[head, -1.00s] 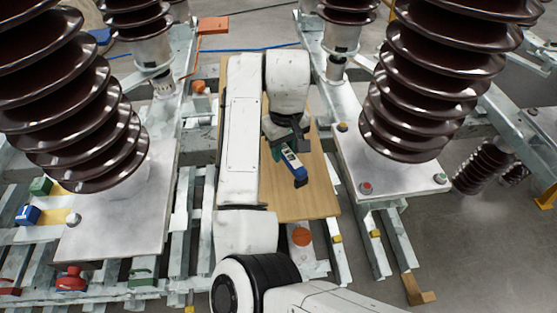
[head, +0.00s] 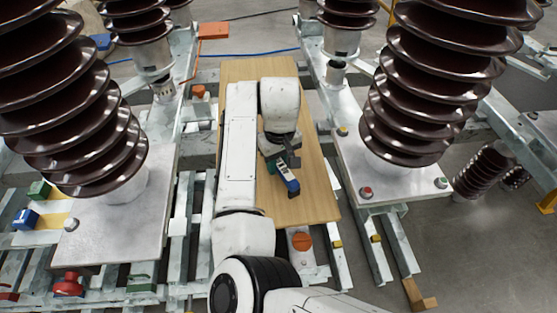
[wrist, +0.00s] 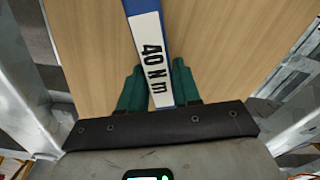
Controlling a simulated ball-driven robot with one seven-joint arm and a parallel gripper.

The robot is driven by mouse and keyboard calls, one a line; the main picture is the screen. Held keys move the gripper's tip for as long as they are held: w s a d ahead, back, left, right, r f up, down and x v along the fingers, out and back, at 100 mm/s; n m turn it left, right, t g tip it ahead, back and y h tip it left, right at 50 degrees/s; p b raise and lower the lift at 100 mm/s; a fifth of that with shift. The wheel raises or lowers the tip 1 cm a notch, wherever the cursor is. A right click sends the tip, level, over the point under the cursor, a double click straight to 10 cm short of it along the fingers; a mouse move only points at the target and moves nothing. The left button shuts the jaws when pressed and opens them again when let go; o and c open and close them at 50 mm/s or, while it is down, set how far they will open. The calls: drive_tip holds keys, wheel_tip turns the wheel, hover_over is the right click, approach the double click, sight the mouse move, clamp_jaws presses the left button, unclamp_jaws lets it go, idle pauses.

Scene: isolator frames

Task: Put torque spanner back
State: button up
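The torque spanner (head: 289,182) is blue with a white label and a dark end. It shows in the head view above the wooden board, pointing toward the lower right. In the wrist view the spanner (wrist: 148,45) runs up out of the top edge, and its label reads "40 N m". My gripper (wrist: 158,82) has green fingers, one on each side of the spanner, close against it. The spanner's far end is outside the wrist view.
The wooden board (head: 312,205) lies between two steel frames and looks otherwise bare. Large brown ribbed insulators (head: 425,80) stand left and right. An orange round cap (head: 302,241) sits in front of the board. Red, green and blue items lie at the lower left.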

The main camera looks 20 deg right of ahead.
drive_tip(key=o, duration=0.5)
drive_tip(key=shift+c, duration=0.2)
wheel_tip(320, 180, up, 12)
drive_tip(key=p, duration=0.1)
drive_tip(key=shift+s+r, duration=0.15)
drive_tip(key=shift+s, duration=0.05)
idle(0.4)
